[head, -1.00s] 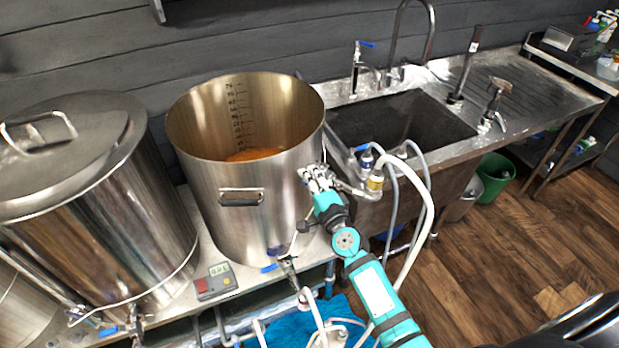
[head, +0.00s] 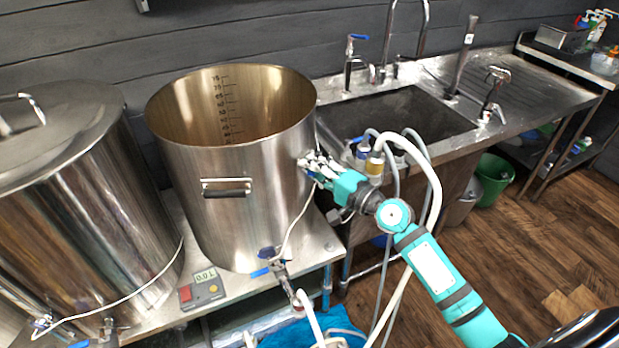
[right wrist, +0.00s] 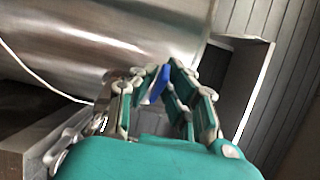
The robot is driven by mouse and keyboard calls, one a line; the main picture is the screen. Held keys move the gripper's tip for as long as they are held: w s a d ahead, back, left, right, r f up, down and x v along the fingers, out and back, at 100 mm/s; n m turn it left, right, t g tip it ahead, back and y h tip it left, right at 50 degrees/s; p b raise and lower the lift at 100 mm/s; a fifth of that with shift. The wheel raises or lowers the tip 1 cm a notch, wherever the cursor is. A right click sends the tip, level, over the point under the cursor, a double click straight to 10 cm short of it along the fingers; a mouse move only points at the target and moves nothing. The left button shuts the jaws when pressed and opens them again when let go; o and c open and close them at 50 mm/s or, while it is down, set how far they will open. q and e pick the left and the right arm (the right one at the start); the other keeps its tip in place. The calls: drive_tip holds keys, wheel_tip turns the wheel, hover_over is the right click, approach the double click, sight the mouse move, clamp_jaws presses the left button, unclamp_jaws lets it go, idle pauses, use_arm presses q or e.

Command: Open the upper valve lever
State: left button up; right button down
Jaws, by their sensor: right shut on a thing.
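The large open steel pot (head: 232,150) stands on the metal bench in the middle of the head view. My right gripper (head: 312,163) is at the pot's right side, in front of the sink. The right wrist view shows a blue valve lever (right wrist: 157,84) between its fingers, close to the pot's wall. The fingers are shut on this lever and cover part of it. The valve body is hidden, and I cannot make out the lever in the head view. A lower valve with a blue handle (head: 261,272) sits at the pot's base. My left gripper is not in view.
A lidded steel kettle (head: 80,210) stands at the left. A small scale display (head: 202,288) lies on the bench. Hoses (head: 433,185) hang close to my right gripper. The sink (head: 400,115) is behind it. Wooden floor is open at the right.

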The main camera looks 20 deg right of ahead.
drive_tip(key=shift+f, duration=0.15)
drive_tip(key=c, duration=1.4)
unclamp_jaws()
drive_tip(key=v, duration=1.2)
drive_tip(key=shift+d, duration=0.1)
